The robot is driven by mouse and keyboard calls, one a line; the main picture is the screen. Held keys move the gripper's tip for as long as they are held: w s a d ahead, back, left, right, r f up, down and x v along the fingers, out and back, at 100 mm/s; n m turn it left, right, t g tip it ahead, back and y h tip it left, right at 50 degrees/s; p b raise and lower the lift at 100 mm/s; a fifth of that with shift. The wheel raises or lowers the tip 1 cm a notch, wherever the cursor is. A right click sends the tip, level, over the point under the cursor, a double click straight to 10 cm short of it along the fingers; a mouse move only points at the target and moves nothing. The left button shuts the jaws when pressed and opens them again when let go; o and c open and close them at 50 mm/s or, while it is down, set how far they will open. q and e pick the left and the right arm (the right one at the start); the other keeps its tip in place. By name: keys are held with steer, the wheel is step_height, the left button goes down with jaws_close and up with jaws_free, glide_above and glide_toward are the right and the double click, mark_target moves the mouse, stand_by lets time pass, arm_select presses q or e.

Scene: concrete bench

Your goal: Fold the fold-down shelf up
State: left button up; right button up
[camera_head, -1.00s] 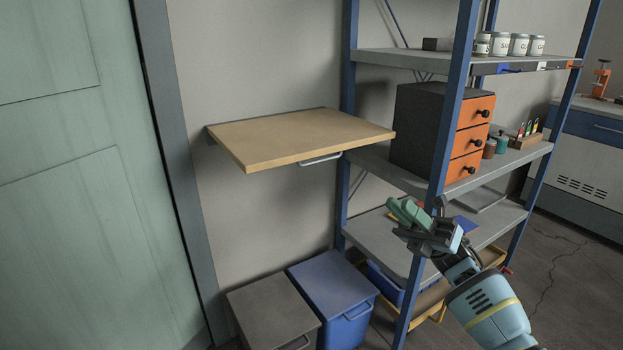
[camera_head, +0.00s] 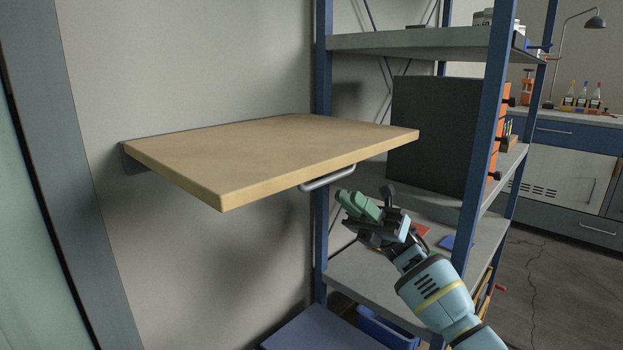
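The fold-down shelf (camera_head: 265,155) is a light wooden board fixed to the wall at its back left edge. It stands out level from the wall. A grey bar handle (camera_head: 328,179) hangs under its front edge. My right gripper (camera_head: 358,206) is below and to the right of the handle, apart from it. Its green fingers point up and left; they look close together, and I cannot tell whether there is a gap between them. I see nothing held. My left gripper is not in view.
A blue-framed rack (camera_head: 493,130) stands right of the shelf, with a dark cabinet with orange drawers (camera_head: 435,130) on it. A blue bin lid (camera_head: 320,332) lies low below. A door frame (camera_head: 55,170) is at left. Free air lies in front of the board.

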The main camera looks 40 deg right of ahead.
mark_target(330, 179)
steer(key=x, duration=0.8)
steer(key=shift+s, duration=0.15)
steer(key=shift+f, duration=0.1)
jaws_close()
